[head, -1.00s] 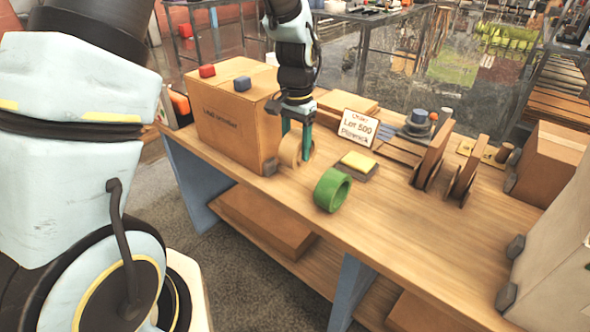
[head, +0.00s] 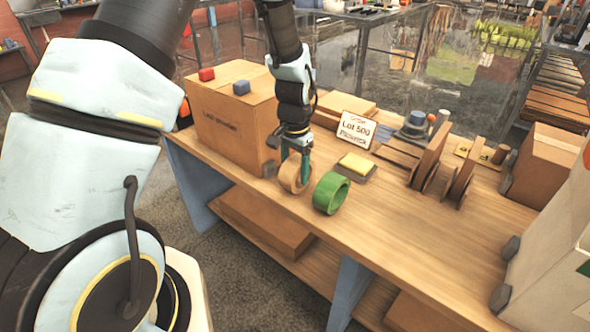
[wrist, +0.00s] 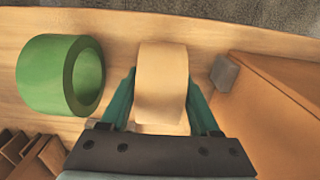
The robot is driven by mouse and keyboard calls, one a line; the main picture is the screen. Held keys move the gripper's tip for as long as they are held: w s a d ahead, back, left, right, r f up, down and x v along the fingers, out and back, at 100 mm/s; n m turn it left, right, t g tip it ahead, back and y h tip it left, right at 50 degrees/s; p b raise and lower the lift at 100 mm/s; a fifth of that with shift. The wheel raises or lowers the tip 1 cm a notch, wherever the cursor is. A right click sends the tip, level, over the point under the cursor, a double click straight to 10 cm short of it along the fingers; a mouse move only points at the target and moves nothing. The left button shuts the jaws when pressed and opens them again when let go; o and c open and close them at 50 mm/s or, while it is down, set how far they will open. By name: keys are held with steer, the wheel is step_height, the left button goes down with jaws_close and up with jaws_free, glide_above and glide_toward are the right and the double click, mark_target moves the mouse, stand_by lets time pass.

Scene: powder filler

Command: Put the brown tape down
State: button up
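The brown tape (head: 285,179) is a tan roll standing on its edge near the front edge of the wooden table. It also shows in the wrist view (wrist: 161,85), between the two green fingers. My gripper (head: 296,165) points down and is shut on the brown tape, with a finger on each side of it. The tape is at or just above the tabletop; I cannot tell if it touches. Part of its ring is hidden behind a finger.
A green tape roll (head: 330,193) stands close to the right of the brown one. A large cardboard box (head: 230,125) is behind on the left. A yellow-topped block (head: 357,163) and a lot sign (head: 356,131) stand further back. The table front right (head: 420,235) is clear.

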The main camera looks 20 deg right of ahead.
steer(key=o, duration=0.3)
steer(key=shift+o, duration=0.2)
step_height(320, 180, up, 12)
steer(key=b, duration=0.3)
steer(key=shift+r, duration=0.2)
steer(key=s+a+n+t, duration=0.1)
steer(key=s+a+n, duration=0.2)
steer(key=a+n, duration=0.8)
steer(key=a, duration=1.8)
steer(key=shift+s+a+t, duration=0.3)
steer(key=shift+s, duration=0.1)
steer(key=shift+r, duration=0.1)
